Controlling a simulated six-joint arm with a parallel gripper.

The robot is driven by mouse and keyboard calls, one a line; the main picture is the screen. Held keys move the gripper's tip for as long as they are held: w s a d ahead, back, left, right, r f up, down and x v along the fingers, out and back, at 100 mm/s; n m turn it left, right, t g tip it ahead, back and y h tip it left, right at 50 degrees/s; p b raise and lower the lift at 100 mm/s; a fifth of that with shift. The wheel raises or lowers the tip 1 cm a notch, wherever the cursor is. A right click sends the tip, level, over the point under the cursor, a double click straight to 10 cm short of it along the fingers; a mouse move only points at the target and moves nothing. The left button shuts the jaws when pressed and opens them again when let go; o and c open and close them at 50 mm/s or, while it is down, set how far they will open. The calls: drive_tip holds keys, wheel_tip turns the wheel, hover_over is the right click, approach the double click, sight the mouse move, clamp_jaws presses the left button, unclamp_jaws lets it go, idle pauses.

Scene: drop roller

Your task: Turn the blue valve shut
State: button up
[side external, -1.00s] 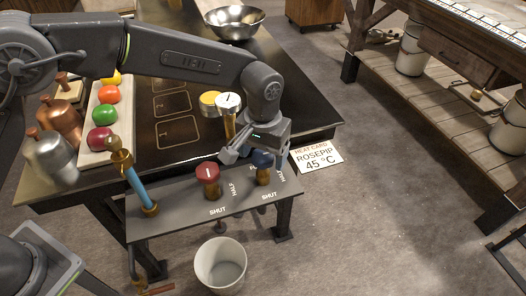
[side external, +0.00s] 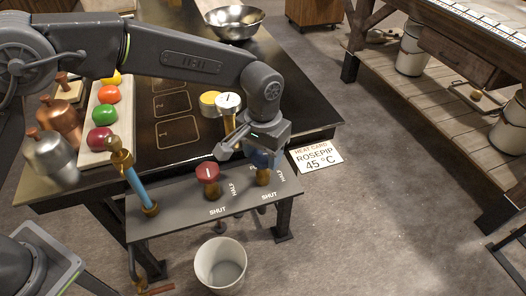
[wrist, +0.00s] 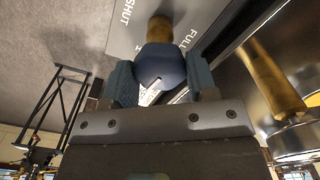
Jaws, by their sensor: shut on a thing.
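The blue valve (side external: 263,160) stands on a brass stem at the right end of the grey panel (side external: 181,214), partly hidden by my gripper in the side external view. In the wrist view its blue knob (wrist: 160,66) sits between the two fingers. My gripper (side external: 250,153) is shut on the knob, with a finger on each side. The words SHUT and HALF are printed around the stem, and part of FULL shows in the wrist view.
A red valve (side external: 207,178) stands just left of the blue one. A blue pipe with brass ends (side external: 137,186) is at the panel's left. A white bucket (side external: 221,266) stands on the floor below.

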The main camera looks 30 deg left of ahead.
sight(263, 154)
drive_tip(key=m, duration=1.2)
drive_tip(key=shift+m, duration=2.1)
drive_tip(key=o, duration=0.9)
wheel_tip(263, 154, up, 14)
